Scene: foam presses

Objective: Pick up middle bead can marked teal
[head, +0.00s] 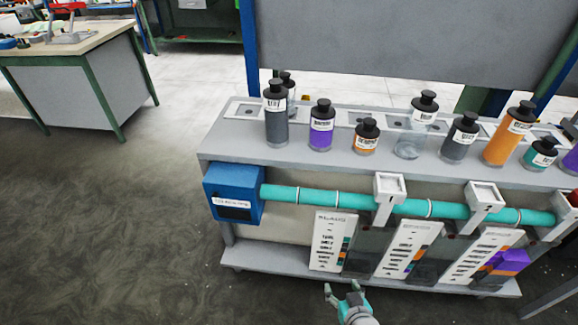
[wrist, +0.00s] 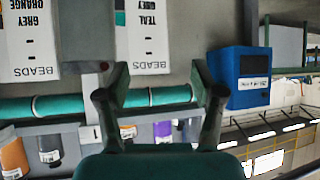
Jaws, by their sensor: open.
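A short teal can (head: 541,155) with a black cap and white label stands upright on the grey shelf (head: 225,140), near its right end. Its label is too small to read. It is the only teal-bodied can I can make out, and I cannot tell whether it is the middle one. My gripper (head: 343,290) is low in front of the bench, below and well left of the teal can. In the wrist view my gripper (wrist: 160,80) is open with nothing between its fingers. The teal can is not clearly seen there.
The shelf also holds a tall grey can (head: 276,125), a purple can (head: 320,140), an orange can (head: 365,146), a clear can (head: 409,147) and others close together. A teal pipe (head: 335,200) with white funnels and tilted label boards (head: 333,243) stand below. Open floor lies left.

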